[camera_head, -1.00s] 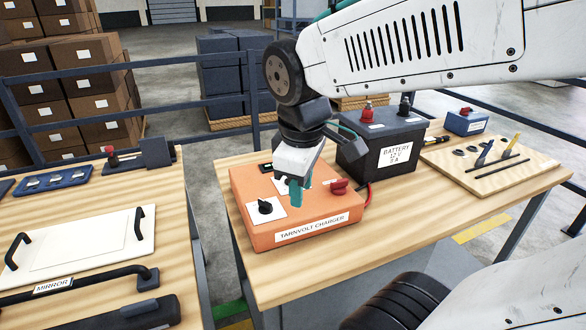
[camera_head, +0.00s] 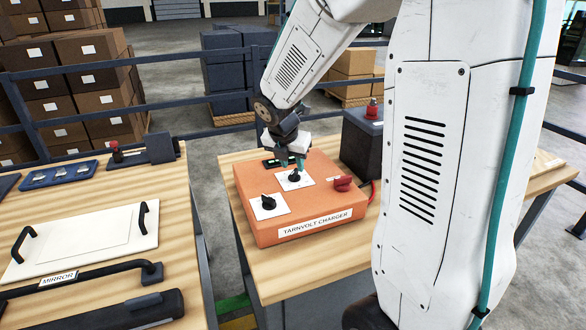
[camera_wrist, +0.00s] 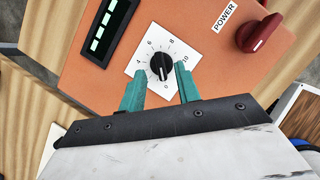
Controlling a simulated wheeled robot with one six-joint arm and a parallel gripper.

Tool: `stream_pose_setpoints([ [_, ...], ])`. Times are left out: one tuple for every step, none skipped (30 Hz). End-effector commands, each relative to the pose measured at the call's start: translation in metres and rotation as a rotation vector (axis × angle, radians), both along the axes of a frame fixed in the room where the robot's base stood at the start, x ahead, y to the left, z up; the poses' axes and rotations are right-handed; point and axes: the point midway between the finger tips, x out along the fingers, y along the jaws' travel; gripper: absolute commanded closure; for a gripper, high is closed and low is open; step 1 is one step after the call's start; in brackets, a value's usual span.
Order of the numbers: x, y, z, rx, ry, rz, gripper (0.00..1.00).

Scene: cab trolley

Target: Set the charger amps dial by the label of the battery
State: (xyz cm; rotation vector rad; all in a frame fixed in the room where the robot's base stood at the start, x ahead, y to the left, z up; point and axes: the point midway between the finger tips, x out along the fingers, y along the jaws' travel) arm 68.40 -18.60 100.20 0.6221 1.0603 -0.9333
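The orange charger (camera_head: 318,200), labelled TARNVOLT CHARGER, sits on the right table. A black dial (camera_head: 294,176) on a white scale plate is on its top; the wrist view shows the same dial (camera_wrist: 161,67) with numbers 4, 6, 8, 10 and 0 readable.
A second black dial (camera_head: 268,203) is near the charger's front left. A red POWER knob (camera_head: 342,183) is at its right, and a dark display (camera_wrist: 110,30) with lit bars lies beside the dial.

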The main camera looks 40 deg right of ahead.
Motion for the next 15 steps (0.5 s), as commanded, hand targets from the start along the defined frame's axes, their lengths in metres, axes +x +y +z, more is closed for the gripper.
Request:
stream_pose_setpoints([
  [0.001, -0.003, -0.008, 0.001, 0.003, -0.002, 0.67],
  [0.002, -0.004, -0.011, 0.001, 0.002, -0.002, 0.67],
  [0.003, -0.006, -0.016, 0.001, 0.003, -0.002, 0.67],
  [0.003, -0.007, -0.018, 0.001, 0.003, -0.002, 0.67],
  [0.004, -0.008, -0.02, 0.0, 0.002, -0.002, 0.67],
  [0.004, -0.009, -0.023, 0.0, 0.0, -0.002, 0.67],
  [0.005, -0.009, -0.024, 0.001, 0.001, -0.002, 0.67],
  [0.005, -0.009, -0.025, 0.001, 0.001, -0.002, 0.67],
  [0.005, -0.01, -0.026, 0.001, 0.0, -0.003, 0.67],
  [0.005, -0.01, -0.027, 0.001, -0.001, -0.003, 0.67],
  [0.005, -0.01, -0.027, 0.001, -0.001, -0.003, 0.67],
  [0.005, -0.01, -0.027, 0.001, -0.001, -0.003, 0.67],
  [0.005, -0.01, -0.027, 0.001, -0.001, -0.003, 0.67],
  [0.005, -0.01, -0.027, 0.001, -0.001, -0.003, 0.67],
  [0.005, -0.01, -0.027, 0.001, -0.001, -0.003, 0.67],
])
